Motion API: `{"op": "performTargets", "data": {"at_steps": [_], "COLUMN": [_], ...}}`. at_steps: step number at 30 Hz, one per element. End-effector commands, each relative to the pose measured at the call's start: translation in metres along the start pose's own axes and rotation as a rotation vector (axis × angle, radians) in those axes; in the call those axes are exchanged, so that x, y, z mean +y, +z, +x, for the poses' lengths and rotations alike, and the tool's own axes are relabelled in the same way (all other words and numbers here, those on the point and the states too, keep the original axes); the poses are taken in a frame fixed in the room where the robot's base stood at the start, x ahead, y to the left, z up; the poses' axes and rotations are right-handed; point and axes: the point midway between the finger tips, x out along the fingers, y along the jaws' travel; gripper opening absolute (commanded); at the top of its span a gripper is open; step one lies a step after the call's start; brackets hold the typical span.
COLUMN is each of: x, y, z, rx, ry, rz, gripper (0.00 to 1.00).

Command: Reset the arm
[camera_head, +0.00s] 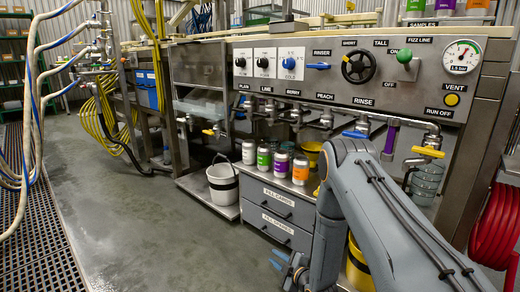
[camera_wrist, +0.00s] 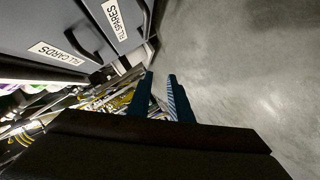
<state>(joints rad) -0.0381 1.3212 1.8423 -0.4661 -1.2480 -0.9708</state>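My arm (camera_head: 375,215) shows at the lower right of the head view, bent over in front of the drawer unit. My gripper (camera_wrist: 161,76) hangs low beside the drawers, and its blue fingertips also show in the head view (camera_head: 278,259). In the wrist view the two blue fingers stand apart with a gap between them. Nothing is held between them. Bare floor shows beyond the tips.
Grey drawers (camera_head: 279,226) labelled fill cards and fill spares stand close to my gripper. Several cans stand on top. A white bucket (camera_head: 223,184) is on a low shelf to the left. The wet floor (camera_head: 150,220) at left is open. A control panel (camera_head: 330,72) spans above.

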Motion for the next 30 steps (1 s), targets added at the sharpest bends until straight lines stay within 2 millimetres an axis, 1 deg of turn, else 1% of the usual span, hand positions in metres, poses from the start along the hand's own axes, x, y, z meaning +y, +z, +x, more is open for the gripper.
{"op": "performTargets", "data": {"at_steps": [1, 5, 8, 11, 12, 14, 15, 17, 21, 23, 24, 26, 29, 30], "x": [0.009, 0.027, 0.045, 0.065, 0.071, 0.08, 0.086, 0.093, 0.107, 0.111, 0.112, 0.114, 0.116, 0.115], "y": [-0.009, -0.03, -0.054, -0.085, -0.097, -0.115, -0.128, -0.146, -0.191, -0.209, -0.221, -0.239, -0.268, -0.279], "z": [0.001, 0.003, 0.001, -0.006, -0.011, -0.019, -0.026, -0.037, -0.071, -0.088, -0.101, -0.121, -0.157, -0.173], "rx": [-0.008, -0.047, -0.089, -0.144, -0.167, -0.202, -0.225, -0.261, -0.344, -0.381, -0.404, -0.441, -0.502, -0.525], "ry": [-0.01, -0.052, -0.094, -0.14, -0.16, -0.185, -0.203, -0.227, -0.28, -0.303, -0.318, -0.341, -0.378, -0.393], "rz": [0.005, 0.033, 0.067, 0.112, 0.132, 0.164, 0.185, 0.218, 0.3, 0.338, 0.362, 0.4, 0.464, 0.49], "gripper": [0.18, 0.18, 0.18, 0.18, 0.18, 0.18, 0.18, 0.18, 0.18, 0.18, 0.18, 0.18, 0.18, 0.18]}}
